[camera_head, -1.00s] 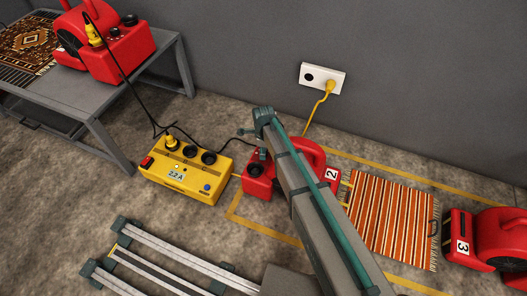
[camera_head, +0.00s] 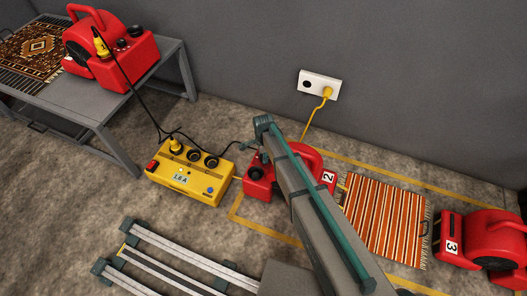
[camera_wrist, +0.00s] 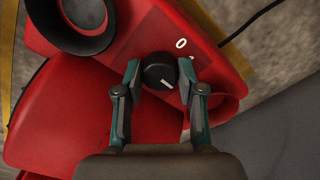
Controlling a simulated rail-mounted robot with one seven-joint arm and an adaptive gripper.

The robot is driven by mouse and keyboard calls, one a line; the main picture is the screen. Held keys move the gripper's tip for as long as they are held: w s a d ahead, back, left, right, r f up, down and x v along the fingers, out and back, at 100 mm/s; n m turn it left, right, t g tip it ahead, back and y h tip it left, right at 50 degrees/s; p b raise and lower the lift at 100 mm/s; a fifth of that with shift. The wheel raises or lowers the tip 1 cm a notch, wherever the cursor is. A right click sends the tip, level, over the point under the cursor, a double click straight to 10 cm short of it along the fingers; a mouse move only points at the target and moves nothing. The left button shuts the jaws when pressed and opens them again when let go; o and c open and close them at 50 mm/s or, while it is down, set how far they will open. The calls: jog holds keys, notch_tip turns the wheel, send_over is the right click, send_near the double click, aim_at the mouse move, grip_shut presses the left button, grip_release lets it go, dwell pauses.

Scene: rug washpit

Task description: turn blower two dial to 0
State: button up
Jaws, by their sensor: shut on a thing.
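Red blower two (camera_head: 312,160), marked with a 2, stands on the floor, partly hidden behind my arm. Its black dial (camera_wrist: 160,68) sits between my fingertips (camera_wrist: 160,84) in the wrist view, and my gripper is shut on it. A white pointer line on the dial points down and to the right. A printed 0 (camera_wrist: 181,43) shows just above and right of the dial; another mark below it is mostly hidden. A yellow power box (camera_head: 190,182) left of the blower reads about 1.6 A.
Blower three (camera_head: 480,238) stands at the right, past a striped rug (camera_head: 385,215). Another red blower (camera_head: 110,50) sits on a grey table (camera_head: 85,105) at the left. A wall socket (camera_head: 320,85) has a yellow cord. Black cables run to the power box.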

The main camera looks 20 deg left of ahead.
jog(key=n+p, duration=0.4)
jog(key=shift+r+n, duration=0.2)
jog(key=shift+n, duration=0.1)
jog(key=n+p, duration=0.3)
jog(key=n, duration=0.1)
jog(key=shift+n, duration=0.3)
jog(key=n+p, duration=0.2)
jog(key=n, duration=0.2)
jog(key=shift+f+n, duration=0.1)
jog(key=shift+n, duration=0.2)
jog(key=shift+n+p, duration=0.9)
jog(key=shift+n, duration=1.4)
jog(key=shift+f, duration=0.1)
jog(key=o, duration=0.9)
jog(key=shift+c, duration=0.2)
